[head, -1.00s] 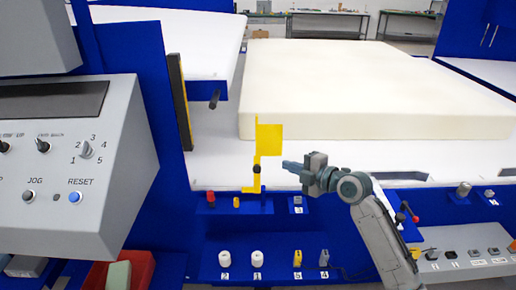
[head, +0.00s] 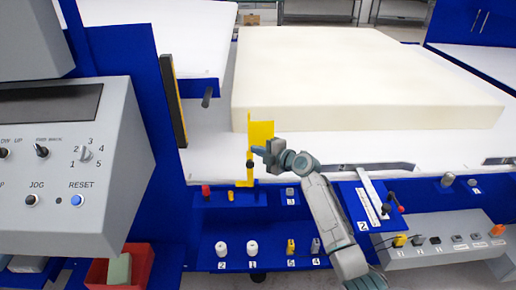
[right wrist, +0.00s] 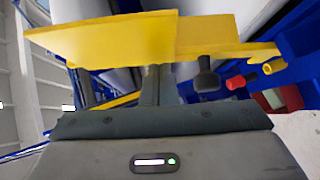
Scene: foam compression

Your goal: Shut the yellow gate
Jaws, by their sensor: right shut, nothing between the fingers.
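The yellow gate (head: 260,131) stands upright at the front edge of the white bed, with a dark knob on its post and a yellow foot below. My right gripper (head: 258,150) is shut and empty, its tip right by the gate's panel near the post. In the right wrist view the yellow gate (right wrist: 105,38) spans the top, across the ends of the shut fingers (right wrist: 158,80). It looks very close to them; I cannot tell whether they touch. My left gripper is not in view.
A large cream foam block (head: 360,85) lies on the white bed behind the gate. A grey control box (head: 75,165) stands at left. A blue front shelf (head: 240,197) holds small knobs. A red bin (head: 135,262) and a switch box (head: 450,240) are lower down.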

